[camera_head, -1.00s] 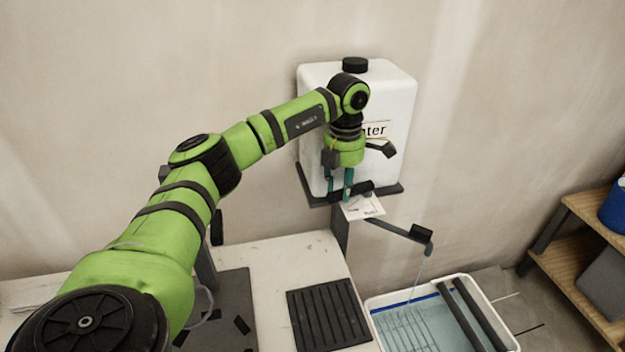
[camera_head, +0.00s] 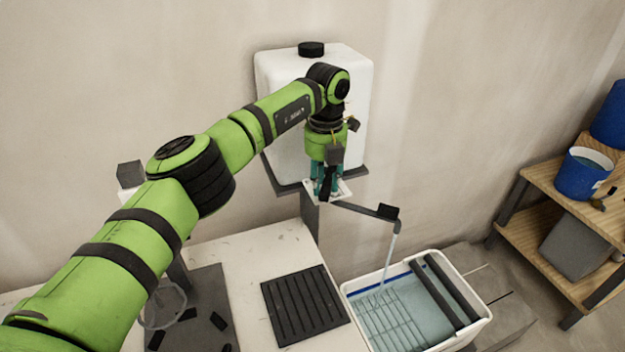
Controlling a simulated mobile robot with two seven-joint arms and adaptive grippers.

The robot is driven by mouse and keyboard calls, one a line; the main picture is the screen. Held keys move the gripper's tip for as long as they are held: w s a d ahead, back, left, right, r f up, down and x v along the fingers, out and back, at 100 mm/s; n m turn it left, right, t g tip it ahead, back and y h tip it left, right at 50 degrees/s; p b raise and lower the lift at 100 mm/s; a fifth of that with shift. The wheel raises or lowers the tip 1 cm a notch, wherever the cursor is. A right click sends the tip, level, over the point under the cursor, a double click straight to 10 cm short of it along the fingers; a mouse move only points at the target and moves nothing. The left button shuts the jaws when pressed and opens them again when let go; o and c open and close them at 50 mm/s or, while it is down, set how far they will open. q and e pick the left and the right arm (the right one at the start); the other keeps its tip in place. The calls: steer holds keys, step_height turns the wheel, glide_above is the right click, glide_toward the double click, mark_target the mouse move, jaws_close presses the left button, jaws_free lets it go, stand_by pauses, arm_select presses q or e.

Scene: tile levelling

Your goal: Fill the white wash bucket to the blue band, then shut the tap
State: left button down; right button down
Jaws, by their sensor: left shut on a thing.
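The white wash bucket (camera_head: 474,335) is a low rectangular tub at the lower right, with water (camera_head: 410,300) in it. Its blue band (camera_head: 366,286) shows along the inner back wall, and the water surface looks close below it. A stream (camera_head: 389,262) runs from the spout (camera_head: 388,213) into the tub. My left gripper (camera_head: 325,190) is shut on the black tap handle (camera_head: 327,181), below the white water tank (camera_head: 281,95). Its fingers partly hide the handle. My right gripper is out of view.
A black ribbed mat (camera_head: 304,306) lies on the pale bench (camera_head: 240,262) left of the tub. A clear container (camera_head: 163,305) stands further left. At right, a wooden shelf (camera_head: 545,190) holds blue buckets (camera_head: 580,180). Two dark bars (camera_head: 453,285) cross the tub.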

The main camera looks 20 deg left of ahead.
mark_target(326, 184)
arm_select(q)
steer(key=shift+d+n, duration=0.2)
steer(key=shift+n, duration=0.1)
steer(key=c, duration=0.9)
jaws_free()
step_height(326, 184, up, 12)
